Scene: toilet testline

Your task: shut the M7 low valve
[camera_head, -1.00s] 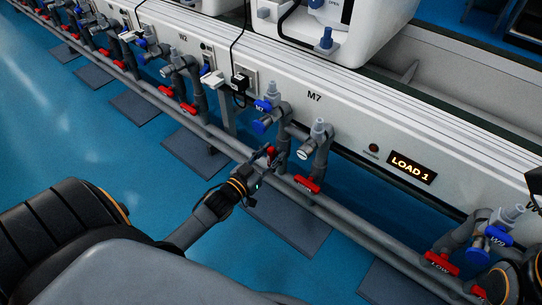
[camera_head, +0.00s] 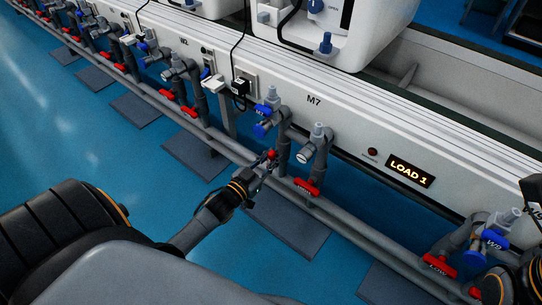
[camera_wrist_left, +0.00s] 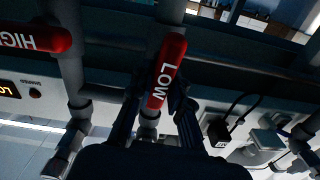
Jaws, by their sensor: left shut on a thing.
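The red M7 low valve handle (camera_wrist_left: 166,68), lettered LOW, is large in the left wrist view. It lies nearly in line with its grey pipe (camera_wrist_left: 174,12), slightly tilted. My left gripper (camera_wrist_left: 158,105) has one dark finger on each side of the handle's near end and is shut on it. In the head view my left gripper (camera_head: 265,163) reaches in from the left to the small red handle (camera_head: 271,154) below the M7 label (camera_head: 314,99); the fingers partly hide it. My right gripper is not in view; only part of my right arm shows at the lower right corner.
The red HIGH handle (camera_head: 306,187) sits close to the right of the low valve. Blue-handled taps (camera_head: 264,108) are just above. Long grey pipes (camera_head: 345,232) run along the white panel (camera_head: 340,120). Blue floor (camera_head: 130,165) is open at the left.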

